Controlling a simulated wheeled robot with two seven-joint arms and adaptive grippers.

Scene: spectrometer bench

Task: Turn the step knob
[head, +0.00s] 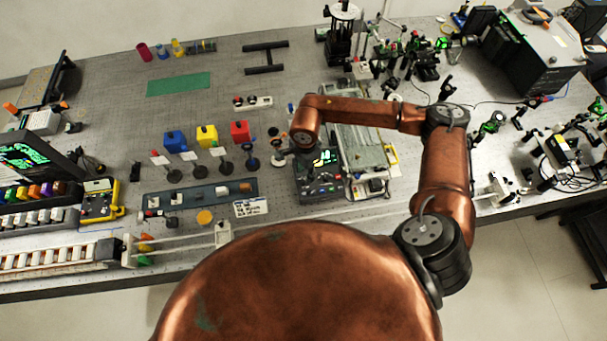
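A dark control box (318,186) with a small lit green screen and several small knobs stands on the bench, right of the picture's middle. I cannot tell which of its small controls is the step knob. My copper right arm reaches in from the right and bends down just above the box's far edge. My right gripper (281,148) is at the far left corner of the box, small and partly hidden by the wrist. I cannot see whether its fingers are open or touch anything. My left gripper is not in view.
A silver rail instrument (362,146) stands right of the box. Red (239,131), yellow (207,135) and blue (174,140) blocks and several post mounts stand to the left. A dark tray (181,199) lies nearer. Bench around the green mat (180,84) is mostly clear.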

